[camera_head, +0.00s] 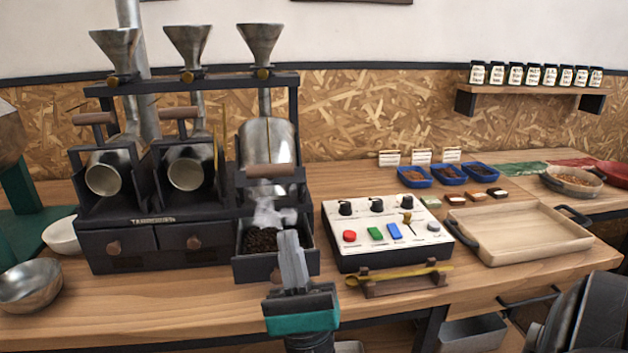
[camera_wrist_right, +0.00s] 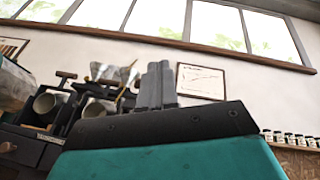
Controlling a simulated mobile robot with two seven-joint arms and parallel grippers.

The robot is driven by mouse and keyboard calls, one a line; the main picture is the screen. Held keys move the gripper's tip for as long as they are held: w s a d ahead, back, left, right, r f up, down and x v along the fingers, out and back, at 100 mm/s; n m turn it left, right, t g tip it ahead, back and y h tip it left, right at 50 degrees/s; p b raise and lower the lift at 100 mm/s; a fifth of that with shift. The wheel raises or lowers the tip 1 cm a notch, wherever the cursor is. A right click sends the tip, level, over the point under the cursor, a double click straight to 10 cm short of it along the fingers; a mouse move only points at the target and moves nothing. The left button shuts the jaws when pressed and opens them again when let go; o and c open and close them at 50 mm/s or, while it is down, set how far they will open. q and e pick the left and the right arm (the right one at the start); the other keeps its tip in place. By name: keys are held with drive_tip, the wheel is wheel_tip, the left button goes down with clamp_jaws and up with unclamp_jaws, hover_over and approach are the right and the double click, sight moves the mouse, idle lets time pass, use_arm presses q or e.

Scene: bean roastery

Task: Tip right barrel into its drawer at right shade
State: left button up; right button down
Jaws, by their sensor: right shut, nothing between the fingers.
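The right barrel (camera_head: 268,143) is a shiny metal drum at the right end of the dark roaster rack. Its mouth is tipped down and forward, and its wooden handle (camera_head: 272,171) hangs low in front. Pale smoke (camera_head: 270,212) shows just below it. The right drawer (camera_head: 248,266) is pulled out and holds dark beans (camera_head: 263,241). My right gripper (camera_head: 291,240) is shut and empty, in front of the drawer, hiding part of it. In the right wrist view the closed fingers (camera_wrist_right: 157,84) point up. My left gripper is not in view.
Two other barrels (camera_head: 103,178) (camera_head: 187,173) face forward above shut drawers (camera_head: 185,237). A control box (camera_head: 385,232) with coloured buttons and a scoop on a stand (camera_head: 400,278) sit to the right. A wooden tray (camera_head: 518,232) and blue sample trays (camera_head: 450,175) lie beyond.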

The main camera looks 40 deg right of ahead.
sight(284, 121)
wheel_tip(284, 121, down, 6)
drive_tip(key=d+m+g+h, duration=0.1)
drive_tip(key=m+g+h, duration=0.55)
drive_tip(key=m, duration=0.35)
drive_tip(key=d+p+x, duration=0.1)
drive_tip(key=p+x, duration=0.3)
drive_tip(key=x, duration=0.9)
drive_tip(key=shift+w+f+y+p, duration=0.2)
drive_tip(key=shift+f+y+p, duration=0.05)
drive_tip(key=shift+y+p, duration=0.1)
drive_tip(key=shift+w+d+r, duration=0.15)
drive_tip(key=shift+w+r, duration=0.05)
drive_tip(key=shift+r, duration=0.3)
drive_tip(key=b+x, duration=0.1)
drive_tip(key=x, duration=0.8)
drive_tip(key=shift+w+d+r, duration=0.1)
drive_tip(key=shift+d, duration=0.05)
drive_tip(key=shift+g+y, duration=0.4)
drive_tip(key=shift+g, duration=0.35)
drive_tip(key=w+d+r, duration=0.1)
drive_tip(key=w, duration=0.1)
drive_tip(key=w+d, duration=0.1)
drive_tip(key=w, duration=0.1)
drive_tip(key=w+d+r, duration=0.1)
drive_tip(key=shift+w+d+r, duration=0.3)
drive_tip(key=shift+w+r, duration=0.05)
drive_tip(key=shift+w, duration=0.05)
drive_tip(key=shift+w+d+b, duration=0.3)
drive_tip(key=shift+w+d, duration=0.2)
drive_tip(key=shift+w, duration=0.3)
